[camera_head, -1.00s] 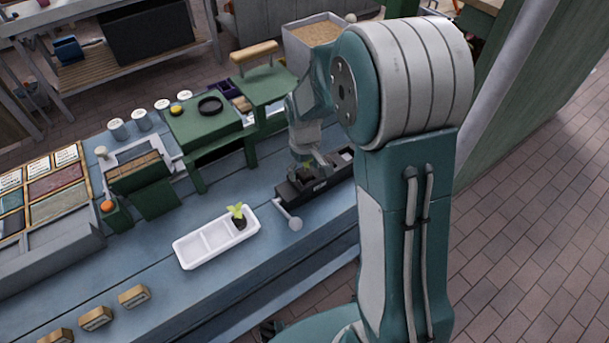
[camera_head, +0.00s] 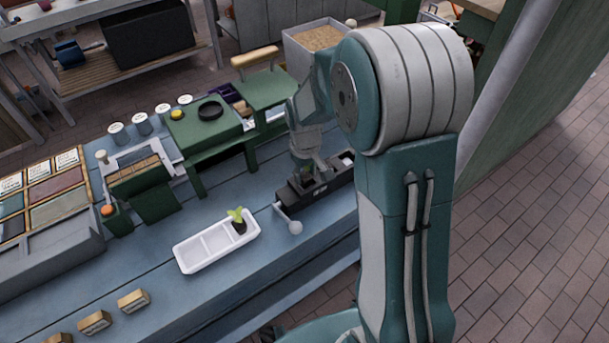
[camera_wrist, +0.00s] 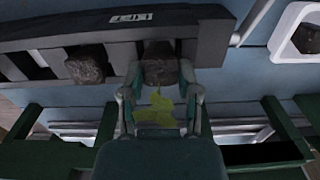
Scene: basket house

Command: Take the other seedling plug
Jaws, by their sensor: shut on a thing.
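My gripper (camera_wrist: 160,88) is shut on a seedling plug (camera_wrist: 160,66), a dark soil block with yellow-green leaves (camera_wrist: 157,110) between the fingers. The plug is at the long black holder (camera_wrist: 45,42) with a white label; I cannot tell whether it is clear of its slot. In the head view my gripper (camera_head: 306,172) is over the black holder (camera_head: 318,198), and the held plug is mostly hidden. Another dark block (camera_wrist: 88,66) sits in the holder beside it. A seedling plug (camera_head: 239,224) with green leaves stands in the right compartment of the white three-part tray (camera_head: 187,268).
A lever with a pale round knob (camera_head: 295,228) projects from the holder's front. Green stands (camera_head: 205,128) are behind the holder, with a black ring on top. Small labelled blocks (camera_head: 133,300) lie at the front left. Bare blue bench surrounds the white tray.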

